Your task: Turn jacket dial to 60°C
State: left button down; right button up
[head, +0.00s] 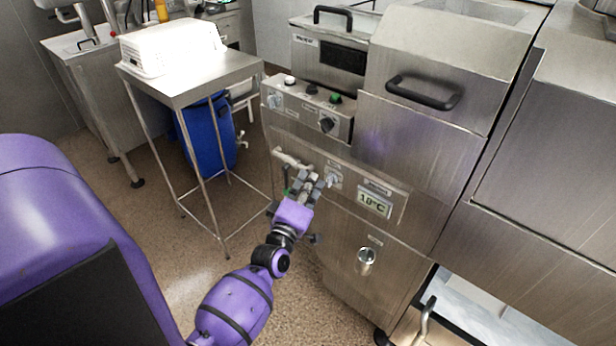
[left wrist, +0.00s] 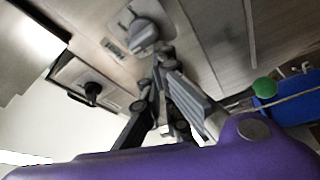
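The jacket dial (head: 333,178) is a small grey knob on the steel front panel, left of a display (head: 374,203) that appears to read 10°C or 18°C. In the left wrist view a grey round knob (left wrist: 145,35) on a plate shows just beyond the fingertips. My left gripper (head: 314,182) is close to the dial, at its left. In the left wrist view its fingers (left wrist: 160,68) lie close together and overlap, so their opening is unclear. Nothing is visibly held, and contact with the dial cannot be told. My right gripper is not in view.
Above the dial, a control box has a black knob (head: 327,124) and a green button (head: 335,98). A pipe with a valve (head: 290,160) is left of the gripper. A metal spout (head: 366,261) sticks out below. A steel side table (head: 190,88) stands left.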

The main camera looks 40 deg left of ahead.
pick_arm(q)
jog(key=shift+w+d+n, duration=0.1)
jog(key=shift+d+n, duration=0.05)
jog(key=shift+n, duration=0.65)
jog(key=shift+f, duration=0.45)
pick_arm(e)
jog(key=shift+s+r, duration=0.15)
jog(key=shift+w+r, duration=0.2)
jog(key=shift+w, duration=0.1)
pick_arm(q)
jog(key=shift+f, duration=0.15)
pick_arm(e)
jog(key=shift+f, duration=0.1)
